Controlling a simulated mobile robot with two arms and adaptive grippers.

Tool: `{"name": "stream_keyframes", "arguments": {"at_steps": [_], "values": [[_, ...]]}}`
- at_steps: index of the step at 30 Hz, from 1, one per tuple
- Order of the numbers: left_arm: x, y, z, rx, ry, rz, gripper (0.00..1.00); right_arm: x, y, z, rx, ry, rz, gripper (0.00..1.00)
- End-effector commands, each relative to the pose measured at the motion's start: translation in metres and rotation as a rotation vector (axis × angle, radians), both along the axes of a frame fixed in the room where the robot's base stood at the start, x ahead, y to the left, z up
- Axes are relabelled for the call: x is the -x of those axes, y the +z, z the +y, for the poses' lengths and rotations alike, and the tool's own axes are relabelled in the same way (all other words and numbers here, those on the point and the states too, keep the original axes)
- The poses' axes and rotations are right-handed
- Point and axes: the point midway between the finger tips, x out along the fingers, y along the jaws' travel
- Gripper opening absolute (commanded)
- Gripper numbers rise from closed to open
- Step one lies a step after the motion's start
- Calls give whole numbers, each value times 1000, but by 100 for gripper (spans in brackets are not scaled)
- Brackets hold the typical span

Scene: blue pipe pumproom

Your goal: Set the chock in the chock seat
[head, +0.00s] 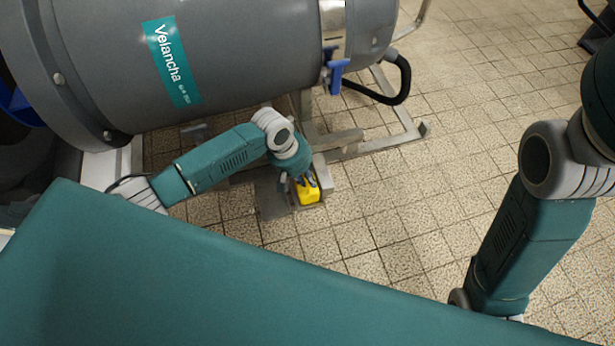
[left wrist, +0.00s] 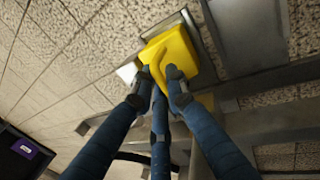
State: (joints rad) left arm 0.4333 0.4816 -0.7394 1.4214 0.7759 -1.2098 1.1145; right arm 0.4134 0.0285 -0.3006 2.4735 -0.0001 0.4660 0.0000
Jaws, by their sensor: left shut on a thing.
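The yellow chock (head: 308,194) is at the grey metal frame on the floor, below the big grey tank. In the left wrist view the chock (left wrist: 180,48) shows a raised yellow handle. My left gripper (head: 303,180) reaches down onto it, and its blue fingers (left wrist: 158,82) are shut on that handle. The chock seat appears to be the thin grey metal rim (left wrist: 188,22) beside and around the chock. I cannot tell whether the chock rests fully down inside it. The fingers hide part of the chock. My right gripper is out of sight.
The grey tank (head: 230,60) hangs over the work spot, with a blue clamp (head: 335,75) and a black hose handle (head: 400,80). Grey metal stand rails (head: 375,143) run along the floor. The tiled floor (head: 440,190) to the right is clear.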

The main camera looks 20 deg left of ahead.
Motion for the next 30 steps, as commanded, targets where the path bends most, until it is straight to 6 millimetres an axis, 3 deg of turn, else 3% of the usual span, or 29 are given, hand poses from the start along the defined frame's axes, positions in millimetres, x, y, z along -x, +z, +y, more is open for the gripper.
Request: {"name": "stream_keyframes", "arguments": {"at_steps": [12,13,16,25,30], "values": [[-1,-1,-1,1,-1,-2,0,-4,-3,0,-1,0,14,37],[-1,-1,-1,1,-1,-2,17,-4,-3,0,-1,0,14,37],[-1,-1,-1,1,-1,-2,35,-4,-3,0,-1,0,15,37],[1,-1,0,-1,-1,0,35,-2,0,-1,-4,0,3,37],[2,16,5,0,-1,-3,35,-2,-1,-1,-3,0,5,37]]}}
